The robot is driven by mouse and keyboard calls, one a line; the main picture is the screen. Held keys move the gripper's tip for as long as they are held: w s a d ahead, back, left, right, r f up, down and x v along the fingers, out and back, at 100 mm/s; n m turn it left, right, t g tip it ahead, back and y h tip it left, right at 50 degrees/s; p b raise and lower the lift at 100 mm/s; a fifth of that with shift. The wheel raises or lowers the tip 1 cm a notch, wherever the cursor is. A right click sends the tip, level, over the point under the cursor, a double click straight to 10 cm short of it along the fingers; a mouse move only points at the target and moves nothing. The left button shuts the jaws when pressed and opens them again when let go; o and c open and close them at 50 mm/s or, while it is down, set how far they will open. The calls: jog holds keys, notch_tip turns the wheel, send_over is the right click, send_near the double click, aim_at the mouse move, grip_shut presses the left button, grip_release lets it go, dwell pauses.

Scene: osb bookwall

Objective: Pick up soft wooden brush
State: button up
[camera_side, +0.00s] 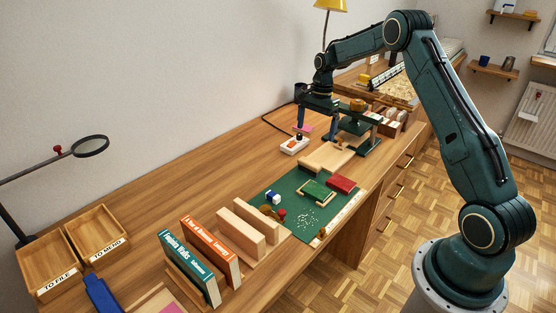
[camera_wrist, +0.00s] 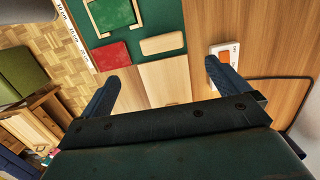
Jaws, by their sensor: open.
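A pale wooden block with rounded ends (camera_wrist: 162,43) lies at the edge of the green mat in the wrist view, beside the red book (camera_wrist: 110,55). It may be the soft wooden brush, but no bristles show and I cannot tell for sure. My gripper (camera_wrist: 160,88) is open and empty, its two blue fingers wide apart. In the wrist view the block appears beyond the fingertips, above the gap between them. In the side view my gripper (camera_side: 317,122) hangs over the desk behind the pale wooden boards, with its fingers pointing down.
Upright books (camera_side: 211,250) stand at the front.

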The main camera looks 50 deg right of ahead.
send_over(310, 162)
jog(key=f, duration=0.6)
jog(key=shift+s+d+f, duration=0.1)
jog(key=shift+d+f, duration=0.2)
jog(key=shift+f, duration=0.95)
jog(key=shift+a+f, duration=0.1)
jog(key=shift+a+f, duration=0.2)
jog(key=shift+f, duration=2.25)
jog(key=shift+c, duration=0.4)
jog(key=c, duration=0.9)
jog(key=shift+o, duration=0.2)
jog(key=shift+r, duration=0.2)
notch_tip(310, 162, up, 20)
jog(key=shift+f, duration=0.15)
